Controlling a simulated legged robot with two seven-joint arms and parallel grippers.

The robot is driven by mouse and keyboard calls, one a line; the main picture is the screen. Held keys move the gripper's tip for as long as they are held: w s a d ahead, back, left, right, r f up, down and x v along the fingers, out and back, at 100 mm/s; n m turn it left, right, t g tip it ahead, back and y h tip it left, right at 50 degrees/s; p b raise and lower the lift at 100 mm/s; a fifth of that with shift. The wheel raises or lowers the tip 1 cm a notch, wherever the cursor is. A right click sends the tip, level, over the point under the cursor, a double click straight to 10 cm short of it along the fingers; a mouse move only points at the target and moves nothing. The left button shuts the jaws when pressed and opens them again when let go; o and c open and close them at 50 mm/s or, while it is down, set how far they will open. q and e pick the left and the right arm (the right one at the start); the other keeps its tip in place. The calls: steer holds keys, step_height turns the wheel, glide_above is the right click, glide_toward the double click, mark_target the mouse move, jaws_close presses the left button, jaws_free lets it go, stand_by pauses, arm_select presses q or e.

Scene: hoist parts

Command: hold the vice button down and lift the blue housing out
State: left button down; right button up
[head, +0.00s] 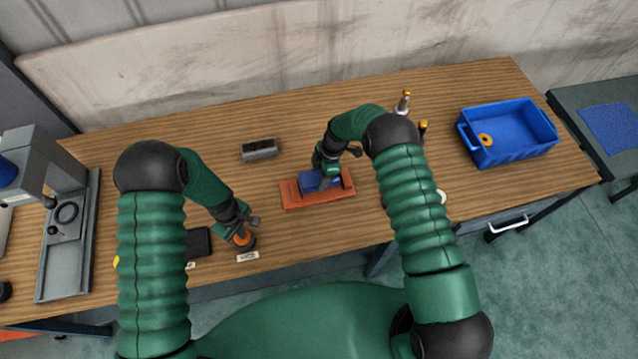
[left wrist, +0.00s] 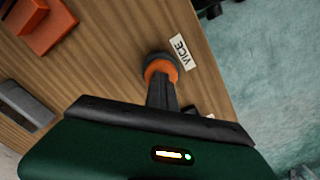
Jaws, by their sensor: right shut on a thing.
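The blue housing (head: 312,183) sits in the orange vice (head: 295,199) at the middle of the table. My right gripper (head: 327,178) is shut on the housing from above and covers part of it. The vice button (head: 241,239) is orange with a dark base, behind its white label (head: 248,256). My left gripper (head: 244,227) is over the button, its fingers together. In the left wrist view the fingertips (left wrist: 161,82) overlap the orange button (left wrist: 157,68), next to the VICE label (left wrist: 183,50). I cannot tell how far the button is pressed.
A grey block (head: 259,149) lies behind and left of the vice. A blue bin (head: 510,145) with a yellow ring (head: 486,139) stands at the right. Small bottles (head: 403,103) stand near my right arm. A grey machine (head: 50,165) is at the far left.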

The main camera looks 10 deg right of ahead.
arm_select(q)
steer(key=shift+s+f, duration=0.1)
arm_select(e)
steer(key=shift+a+v, duration=0.2)
steer(key=shift+v, duration=0.55)
steer(key=shift+a+v, duration=0.15)
steer(key=shift+v, duration=0.6)
steer(key=shift+a+v, duration=0.2)
steer(key=shift+v, duration=0.6)
steer(key=shift+r, duration=0.1)
